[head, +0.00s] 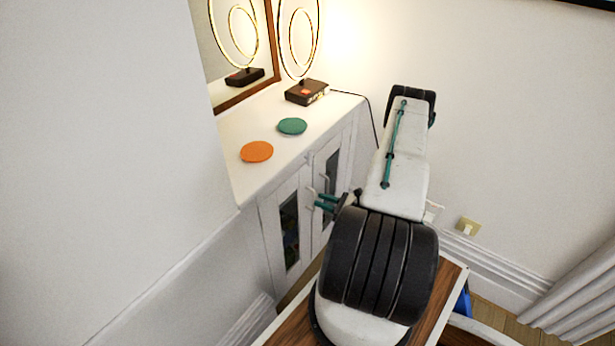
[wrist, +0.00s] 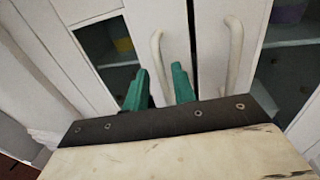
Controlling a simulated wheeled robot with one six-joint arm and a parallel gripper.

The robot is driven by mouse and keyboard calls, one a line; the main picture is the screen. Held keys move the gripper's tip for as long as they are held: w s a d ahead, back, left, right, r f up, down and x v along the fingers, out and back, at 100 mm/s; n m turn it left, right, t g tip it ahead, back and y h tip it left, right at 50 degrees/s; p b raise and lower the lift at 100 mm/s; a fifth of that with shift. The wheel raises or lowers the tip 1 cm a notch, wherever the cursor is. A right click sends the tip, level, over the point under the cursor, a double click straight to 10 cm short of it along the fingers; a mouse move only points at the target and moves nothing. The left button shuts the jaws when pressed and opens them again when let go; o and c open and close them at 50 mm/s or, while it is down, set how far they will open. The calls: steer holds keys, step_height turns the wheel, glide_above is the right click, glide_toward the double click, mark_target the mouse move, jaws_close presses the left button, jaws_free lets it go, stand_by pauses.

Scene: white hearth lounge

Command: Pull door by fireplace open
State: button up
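A white cabinet stands in the wall recess, with two glass-paned doors, the left door (head: 288,222) and the right door (head: 326,180). Both look shut, with a narrow dark gap between them in the wrist view. The left door's white bar handle (wrist: 156,48) and the right door's handle (wrist: 234,50) stand side by side. My gripper (head: 322,202) is in front of the doors with its teal fingers apart. In the wrist view the left handle shows between the fingertips (wrist: 160,70); I cannot tell whether they touch it. No fireplace is clearly visible.
On the cabinet top (head: 222,134) lie an orange disc (head: 257,152) and a green disc (head: 292,126), with a ring lamp (head: 306,92) behind. A white wall (head: 120,150) juts out at the left. A curtain (head: 585,300) hangs at the right.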

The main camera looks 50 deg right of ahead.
steer(key=s+a+r+n+g+y, duration=0.4)
steer(key=s+a+y, duration=0.1)
steer(key=s+a, duration=0.1)
steer(key=a+r+n+g, duration=0.3)
steer(key=r+n+g, duration=0.1)
steer(key=r, duration=0.3)
steer(key=a+r+n+g+y, duration=0.1)
steer(key=a+r+n+g, duration=0.3)
steer(key=r, duration=0.4)
steer(key=a+r+n+g+y, duration=0.1)
steer(key=a+r+n+g, duration=0.2)
steer(key=r+n+g, duration=0.2)
steer(key=shift+w+a+r, duration=0.3)
steer(key=shift+w+r, duration=0.1)
steer(key=shift+r, duration=1.25)
